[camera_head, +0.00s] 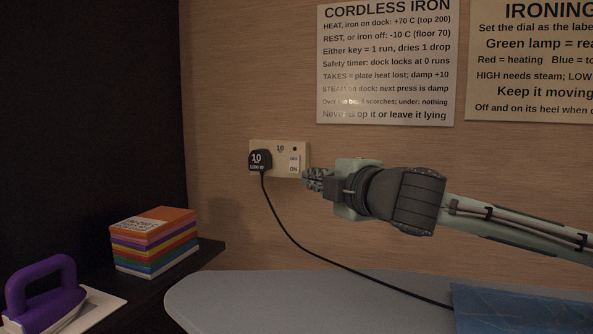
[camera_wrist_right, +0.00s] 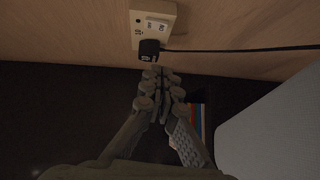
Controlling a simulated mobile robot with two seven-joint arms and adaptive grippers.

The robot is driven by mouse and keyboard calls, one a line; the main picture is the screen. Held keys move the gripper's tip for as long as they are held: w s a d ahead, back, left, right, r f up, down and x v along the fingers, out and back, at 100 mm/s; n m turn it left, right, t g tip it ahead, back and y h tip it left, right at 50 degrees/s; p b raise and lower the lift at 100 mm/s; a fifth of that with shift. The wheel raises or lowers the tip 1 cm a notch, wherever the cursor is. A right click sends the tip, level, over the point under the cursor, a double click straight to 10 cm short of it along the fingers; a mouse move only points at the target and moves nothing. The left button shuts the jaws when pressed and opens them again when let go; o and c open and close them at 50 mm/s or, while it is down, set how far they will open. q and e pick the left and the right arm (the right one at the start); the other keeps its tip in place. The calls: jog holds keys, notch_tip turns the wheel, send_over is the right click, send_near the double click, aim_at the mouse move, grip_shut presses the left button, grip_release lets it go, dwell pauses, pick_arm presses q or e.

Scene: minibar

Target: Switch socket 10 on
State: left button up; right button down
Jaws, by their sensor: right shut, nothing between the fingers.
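Socket 10 (camera_head: 281,146) is a cream wall plate marked 10, with a small dark dot and a rocker switch (camera_head: 294,164) labelled OFF above and ON below. A black plug (camera_head: 260,160) marked 10 fills its left side. My right gripper (camera_head: 308,177) is shut and empty, its tips just right of the switch's lower end; I cannot tell whether they touch it. The right wrist view shows the socket (camera_wrist_right: 158,12) and plug (camera_wrist_right: 149,48) beyond the closed fingers (camera_wrist_right: 160,75). My left gripper is not in view.
A black cord (camera_head: 300,243) runs from the plug over the grey ironing board (camera_head: 260,300) to a blue cloth (camera_head: 520,307). A stack of coloured items (camera_head: 153,242) and a purple iron (camera_head: 45,297) stand at left. Notices (camera_head: 386,65) hang above.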

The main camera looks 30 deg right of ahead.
jog(key=p, duration=0.2)
send_near(289, 170)
jog(key=w+a, duration=0.3)
jog(key=w, duration=0.1)
jog(key=shift+w+d+f, duration=0.1)
jog(key=shift+w+d, duration=0.15)
jog(key=shift+d, duration=0.35)
jog(key=shift+w+d+f, duration=0.1)
jog(key=shift+w+d, duration=0.15)
jog(key=shift+d, duration=0.35)
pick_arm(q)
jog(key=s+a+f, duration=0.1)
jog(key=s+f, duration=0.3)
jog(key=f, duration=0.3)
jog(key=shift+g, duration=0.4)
pick_arm(e)
jog(key=shift+w+d, duration=0.4)
jog(key=shift+d, duration=0.05)
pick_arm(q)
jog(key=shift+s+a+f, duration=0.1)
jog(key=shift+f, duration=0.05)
pick_arm(e)
jog(key=shift+f, duration=0.1)
